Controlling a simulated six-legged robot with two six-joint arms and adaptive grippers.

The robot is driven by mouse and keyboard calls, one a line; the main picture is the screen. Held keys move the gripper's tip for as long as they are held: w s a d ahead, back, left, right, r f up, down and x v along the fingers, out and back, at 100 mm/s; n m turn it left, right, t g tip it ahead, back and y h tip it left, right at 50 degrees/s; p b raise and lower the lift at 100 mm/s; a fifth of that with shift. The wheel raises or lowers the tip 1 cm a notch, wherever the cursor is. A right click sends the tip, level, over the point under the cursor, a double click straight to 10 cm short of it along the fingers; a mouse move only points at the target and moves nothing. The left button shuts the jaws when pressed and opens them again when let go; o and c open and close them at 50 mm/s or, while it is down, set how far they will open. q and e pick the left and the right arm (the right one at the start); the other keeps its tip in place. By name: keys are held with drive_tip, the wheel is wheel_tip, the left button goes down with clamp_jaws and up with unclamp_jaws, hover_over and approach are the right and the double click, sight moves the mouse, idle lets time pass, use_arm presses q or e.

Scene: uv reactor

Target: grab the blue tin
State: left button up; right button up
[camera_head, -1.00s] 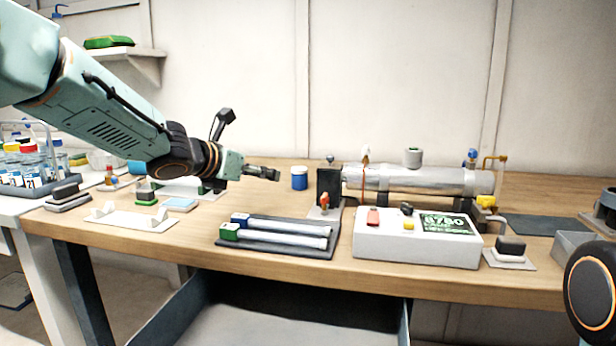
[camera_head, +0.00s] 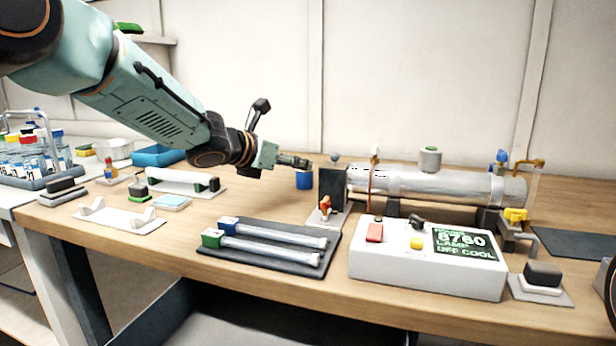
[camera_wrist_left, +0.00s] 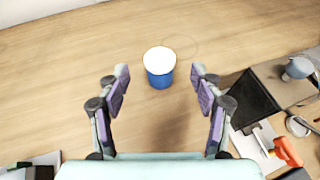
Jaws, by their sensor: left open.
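The blue tin (camera_head: 304,181) stands upright on the wooden bench, just left of the dark block at the reactor's left end. Its top is partly hidden by my left gripper (camera_head: 297,162) in the head view. In the left wrist view the tin (camera_wrist_left: 159,72) shows a white lid and a blue side. It stands centred between and just beyond the fingertips of my left gripper (camera_wrist_left: 160,75). The jaws are open and empty, with a finger on each side and clear of the tin. My right gripper is not in view.
The dark block (camera_head: 332,190) and metal reactor tube (camera_head: 430,183) stand close to the tin's right. A white control box (camera_head: 425,262) and a dark mat (camera_head: 215,247) with two tubes lie nearer the front. The bench behind the tin is clear.

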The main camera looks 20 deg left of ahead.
sight(304, 177)
use_arm(q)
drive_tip(key=x, duration=0.2)
drive_tip(key=f+x, duration=0.1)
drive_tip(key=x, duration=0.2)
drive_tip(key=shift+a, duration=0.1)
drive_tip(key=shift+w+d+f, duration=0.15)
drive_tip(key=shift+w+d, duration=0.05)
drive_tip(key=shift+w, duration=0.05)
drive_tip(key=c, duration=1.3)
